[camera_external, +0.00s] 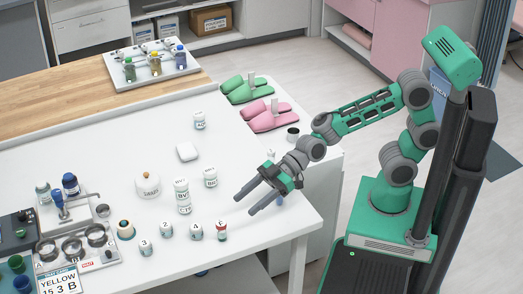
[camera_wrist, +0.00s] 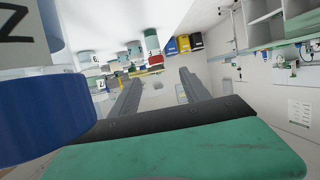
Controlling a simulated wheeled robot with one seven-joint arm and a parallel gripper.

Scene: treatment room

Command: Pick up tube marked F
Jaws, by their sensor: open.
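A small white tube with a red band at its base (camera_external: 222,232) stands upright near the table's front edge; its mark looks like F, but is small. A small tube with a red part also shows in the wrist view (camera_wrist: 153,45), upside down, beyond the fingers; it seems to be the same one. My gripper (camera_external: 245,206) is open and empty above the table's right part, to the right of and behind that tube, apart from it. Its two fingers also show in the wrist view (camera_wrist: 158,88).
Similar tubes marked A (camera_external: 196,232), 2 (camera_external: 166,230) and 3 (camera_external: 144,246) stand in a row to the left. Stacked white jars (camera_external: 182,197) and another jar (camera_external: 210,177) stand behind. A large blue-and-white container (camera_wrist: 45,120) fills the wrist view's left. The table's right corner is clear.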

